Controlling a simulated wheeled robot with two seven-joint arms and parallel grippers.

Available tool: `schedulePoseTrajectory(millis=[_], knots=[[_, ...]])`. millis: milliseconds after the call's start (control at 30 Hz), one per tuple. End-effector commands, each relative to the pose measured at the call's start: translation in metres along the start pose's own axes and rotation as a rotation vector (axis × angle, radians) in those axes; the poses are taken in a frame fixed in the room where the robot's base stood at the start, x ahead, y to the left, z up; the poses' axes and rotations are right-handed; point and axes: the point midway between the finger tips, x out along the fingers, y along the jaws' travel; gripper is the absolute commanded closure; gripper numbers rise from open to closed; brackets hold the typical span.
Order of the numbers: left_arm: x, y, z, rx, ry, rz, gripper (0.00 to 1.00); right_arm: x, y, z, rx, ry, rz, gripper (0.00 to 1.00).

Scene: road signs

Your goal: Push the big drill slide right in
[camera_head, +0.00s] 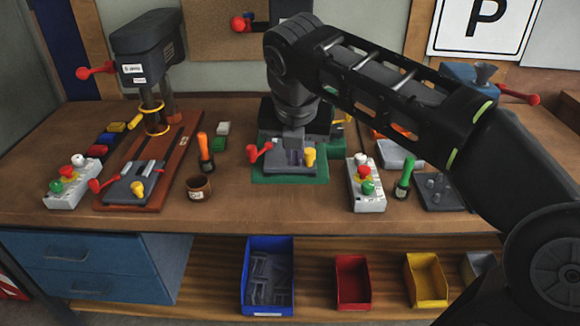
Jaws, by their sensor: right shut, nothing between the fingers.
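One drill press (143,50) stands at the left on a reddish-brown base, with a grey slide (122,190) at its front carrying a red-knobbed lever and a yellow knob. A second machine stands mid-bench on a green base (290,179), mostly hidden behind my right arm. Its grey slide (278,165) has a red-knobbed lever at left and a yellow knob at right. I cannot tell which machine is the big drill. My right gripper (293,142) points down at the middle slide, shut and empty; I cannot tell whether it touches. My left gripper is out of view.
Button boxes (72,181) and (366,184) stand on the wooden bench (235,203). A brown cup (198,188) and an orange-handled tool (205,148) stand between the machines. A green-handled tool (404,176) is at right. Blue (245,285), red (352,284) and yellow (427,281) bins sit below.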

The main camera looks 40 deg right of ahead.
Motion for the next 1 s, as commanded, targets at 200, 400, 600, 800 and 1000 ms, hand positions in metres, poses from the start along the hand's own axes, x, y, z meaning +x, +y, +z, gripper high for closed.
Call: schedulePoseTrajectory(millis=[200, 400, 600, 800, 1000], knots=[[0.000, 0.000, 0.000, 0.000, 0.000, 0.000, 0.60, 0.000, 0.000, -0.001, -0.113, 0.004, -0.002, 1.00], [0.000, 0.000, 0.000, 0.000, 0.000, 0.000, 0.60, 0.000, 0.000, -0.001, -0.111, 0.004, -0.001, 1.00], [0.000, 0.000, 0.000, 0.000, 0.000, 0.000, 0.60, 0.006, 0.000, -0.001, -0.111, 0.004, -0.001, 1.00], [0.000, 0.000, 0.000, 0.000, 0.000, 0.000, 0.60, 0.029, 0.000, -0.002, -0.110, 0.006, -0.002, 1.00], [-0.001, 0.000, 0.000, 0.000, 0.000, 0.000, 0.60, 0.068, -0.001, -0.002, -0.110, 0.007, -0.004, 1.00]])
